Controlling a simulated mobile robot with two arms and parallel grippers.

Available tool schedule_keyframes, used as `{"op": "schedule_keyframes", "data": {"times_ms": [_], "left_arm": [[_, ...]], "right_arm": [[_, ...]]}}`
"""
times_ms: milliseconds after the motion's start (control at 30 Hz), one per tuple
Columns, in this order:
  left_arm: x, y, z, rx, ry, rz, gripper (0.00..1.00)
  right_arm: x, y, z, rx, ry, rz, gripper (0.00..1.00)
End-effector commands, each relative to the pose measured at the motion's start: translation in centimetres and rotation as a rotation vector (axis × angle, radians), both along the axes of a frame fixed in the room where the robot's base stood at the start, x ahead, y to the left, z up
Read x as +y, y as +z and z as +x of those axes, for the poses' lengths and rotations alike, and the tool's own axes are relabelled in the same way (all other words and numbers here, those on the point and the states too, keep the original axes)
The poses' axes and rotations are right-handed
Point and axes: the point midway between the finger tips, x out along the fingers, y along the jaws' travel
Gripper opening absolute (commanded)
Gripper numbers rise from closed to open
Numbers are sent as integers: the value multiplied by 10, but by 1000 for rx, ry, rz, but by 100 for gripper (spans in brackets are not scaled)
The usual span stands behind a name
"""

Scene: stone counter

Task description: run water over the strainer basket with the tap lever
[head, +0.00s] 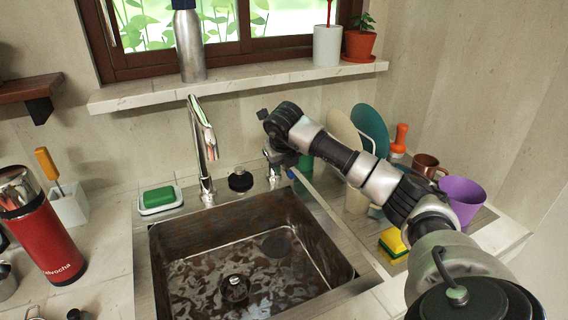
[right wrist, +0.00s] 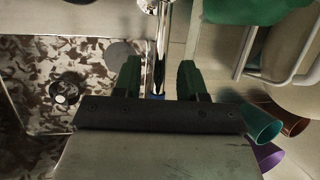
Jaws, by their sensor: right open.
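The chrome tap (head: 203,150) rises behind the sink (head: 160,262), its spout over the basin; I see no water stream. The strainer basket (head: 234,290), a dark round piece with a knob, sits in the sink floor; it also shows in the right wrist view (right wrist: 67,90). The chrome tap lever (head: 273,176) stands right of the tap, partly hidden by my right gripper (head: 280,158). In the right wrist view, the lever (right wrist: 160,50) shows between the two spread fingers of my open right gripper (right wrist: 158,75). Contact cannot be told. My left gripper is out of view.
A green soap on a dish (head: 160,208) and a red flask (head: 45,235) stand left of the sink. Plates (head: 370,125), a purple cup (head: 462,195) and a yellow sponge (head: 393,242) crowd the right, near my right arm.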

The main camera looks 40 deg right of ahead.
Motion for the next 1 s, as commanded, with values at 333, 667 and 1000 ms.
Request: {"op": "schedule_keyframes", "data": {"times_ms": [333, 667, 1000], "left_arm": [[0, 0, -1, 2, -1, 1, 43], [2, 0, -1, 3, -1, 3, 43], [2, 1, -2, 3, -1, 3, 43]], "right_arm": [[-3, -9, 3, 0, 0, -1, 41], [-3, -9, 3, 0, 0, 0, 1], [-3, -8, 4, -1, -4, 0, 0]]}}
